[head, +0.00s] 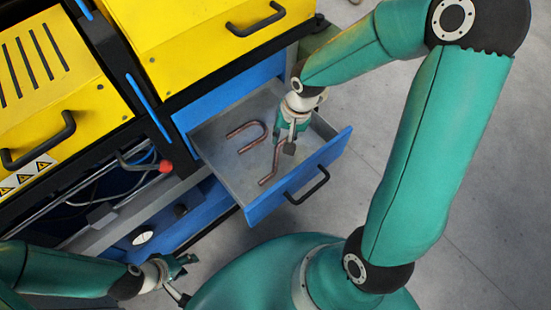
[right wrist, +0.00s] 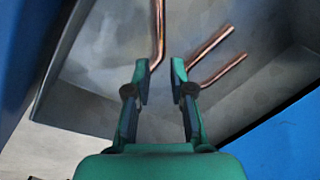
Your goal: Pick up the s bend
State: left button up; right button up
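The s bend (head: 272,172), a copper tube, lies in the open grey-bottomed drawer (head: 215,160). Its upper part is hidden behind my right gripper (head: 290,148) in the head view. In the right wrist view the s bend (right wrist: 158,32) runs down to a bent end just ahead of and between the fingertips. My right gripper (right wrist: 159,72) is open with nothing between its fingers; the exact height gap to the tube cannot be told. My left gripper (head: 188,277) is open and empty, low at the left, away from the drawer.
A U-shaped copper tube (head: 247,132) lies in the drawer left of the s bend; its two legs (right wrist: 215,62) show right of it in the wrist view. The blue drawer front (head: 305,178) with a black handle and the drawer walls surround the tubes. Yellow drawers (head: 205,40) stand above.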

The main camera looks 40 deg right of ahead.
aim_at(277, 151)
jog(key=shift+w+a+f+b, duration=0.1)
jog(key=shift+a+f+b, duration=0.1)
jog(key=shift+f, duration=0.8)
jog(key=shift+w+a+f+b, duration=0.1)
jog(key=shift+w+a+f, duration=0.05)
jog(key=shift+f, duration=0.85)
jog(key=shift+w+a+f+b, duration=0.1)
jog(key=shift+a+f+b, duration=0.1)
jog(key=shift+f, duration=0.8)
grip_shut()
